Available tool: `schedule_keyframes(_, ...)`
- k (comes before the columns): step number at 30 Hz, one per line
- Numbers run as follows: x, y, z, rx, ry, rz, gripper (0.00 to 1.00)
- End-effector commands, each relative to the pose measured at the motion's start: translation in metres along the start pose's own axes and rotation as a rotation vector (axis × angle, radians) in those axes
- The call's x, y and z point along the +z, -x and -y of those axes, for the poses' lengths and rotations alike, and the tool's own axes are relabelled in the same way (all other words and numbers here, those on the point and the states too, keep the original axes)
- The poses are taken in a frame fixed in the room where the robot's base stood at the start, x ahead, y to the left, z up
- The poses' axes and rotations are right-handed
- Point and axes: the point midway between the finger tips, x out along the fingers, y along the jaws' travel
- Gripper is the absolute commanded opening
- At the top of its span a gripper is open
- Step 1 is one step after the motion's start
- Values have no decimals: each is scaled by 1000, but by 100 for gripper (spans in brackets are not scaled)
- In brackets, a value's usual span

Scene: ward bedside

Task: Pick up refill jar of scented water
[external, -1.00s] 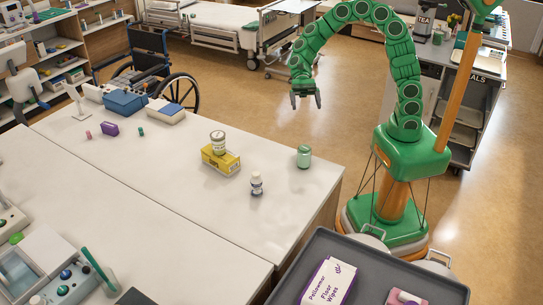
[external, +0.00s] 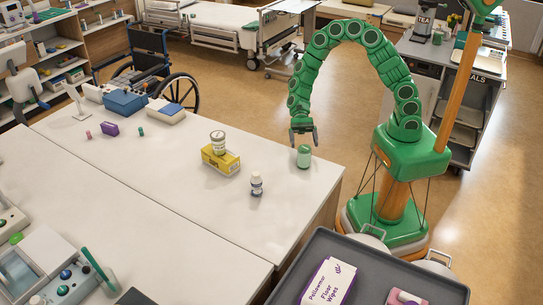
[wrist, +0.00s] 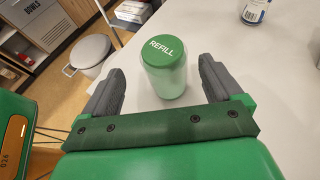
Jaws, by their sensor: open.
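The refill jar (external: 304,157) is a pale green jar with a green lid, upright near the right edge of the white table. In the wrist view the jar (wrist: 166,72) shows "REFILL" on its lid and stands ahead of and partly between my two open fingers. My gripper (external: 303,135) is open, just above and behind the jar in the external view. The open gripper also shows in the wrist view (wrist: 160,88), with a dark finger on each side. Nothing is held.
A small white bottle (external: 257,184) stands left of the jar. A yellow box (external: 220,159) with a tin (external: 217,142) on top lies farther left. The table (external: 215,215) is clear in front of these. A grey tray (external: 410,280) is at the lower right.

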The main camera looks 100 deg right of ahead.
Motion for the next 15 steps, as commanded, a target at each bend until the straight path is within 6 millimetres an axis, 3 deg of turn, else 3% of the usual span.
schedule_keyframes(15, 8, -48, 5, 3, -1, 2, 93)
